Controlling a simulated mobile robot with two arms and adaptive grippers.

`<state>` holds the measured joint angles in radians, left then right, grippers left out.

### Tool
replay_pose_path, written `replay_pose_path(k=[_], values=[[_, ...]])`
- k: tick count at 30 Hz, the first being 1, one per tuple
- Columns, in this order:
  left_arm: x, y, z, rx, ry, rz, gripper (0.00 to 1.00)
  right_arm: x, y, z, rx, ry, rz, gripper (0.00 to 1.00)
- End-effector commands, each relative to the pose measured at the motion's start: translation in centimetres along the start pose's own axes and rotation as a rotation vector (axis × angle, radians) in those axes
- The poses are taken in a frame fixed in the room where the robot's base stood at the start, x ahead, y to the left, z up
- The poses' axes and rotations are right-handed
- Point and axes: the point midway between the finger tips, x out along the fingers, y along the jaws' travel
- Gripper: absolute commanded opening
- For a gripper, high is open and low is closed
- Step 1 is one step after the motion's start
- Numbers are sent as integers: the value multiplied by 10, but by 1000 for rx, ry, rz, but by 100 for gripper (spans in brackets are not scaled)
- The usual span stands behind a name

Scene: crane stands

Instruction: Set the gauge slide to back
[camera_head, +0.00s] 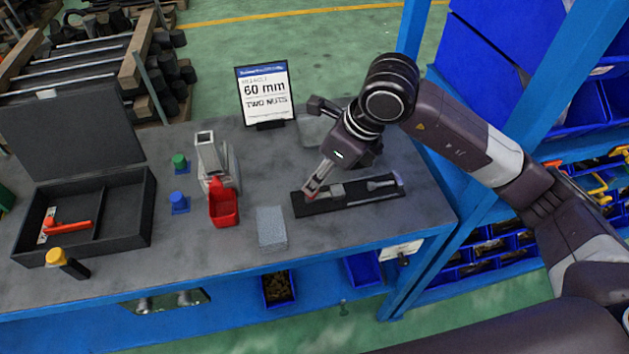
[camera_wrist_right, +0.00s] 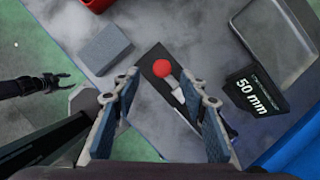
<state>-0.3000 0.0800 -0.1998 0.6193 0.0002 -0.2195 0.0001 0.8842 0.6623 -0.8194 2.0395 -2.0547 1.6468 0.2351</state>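The gauge is a black strip (camera_head: 358,195) lying on the bench, with grey metal pieces on it. In the wrist view its strip (camera_wrist_right: 152,60) carries a red ball knob (camera_wrist_right: 162,69) on a pale stalk. My right gripper (camera_head: 314,190) is over the strip's left end, pointing down and hiding part of it. In the wrist view the right gripper's fingers (camera_wrist_right: 163,112) are spread apart, with the knob ahead of the gap between them. I see no contact with the knob.
A grey block (camera_head: 271,228) and a red bin (camera_head: 223,206) stand left of the gauge. A white "60 mm, two nuts" sign (camera_head: 266,94) stands behind. A dark plate (camera_wrist_right: 252,93) reads "50 mm". A shallow tray (camera_wrist_right: 272,42) and open black case (camera_head: 122,205) are also there.

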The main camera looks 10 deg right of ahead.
Motion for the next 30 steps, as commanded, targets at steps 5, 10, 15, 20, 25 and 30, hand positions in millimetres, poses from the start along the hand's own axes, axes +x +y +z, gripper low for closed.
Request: replay_pose_path(k=[5, 10, 15, 20, 25, 30], values=[[0, 0, 0, 0, 0, 0, 40, -38, -1, 1, -2, -3, -4, 40], [0, 0, 0, 0, 0, 0, 40, -61, 0, 1, -1, -2, -2, 40], [0, 0, 0, 0, 0, 0, 40, -69, 1, 1, -2, 0, 1, 40], [0, 0, 0, 1, 0, 0, 40, -69, 1, 1, -2, 0, 1, 40], [0, 0, 0, 1, 0, 0, 40, -69, 1, 1, -1, 0, 1, 40], [0, 0, -1, 1, 1, 0, 40, -69, 1, 1, -2, 0, 1, 40]])
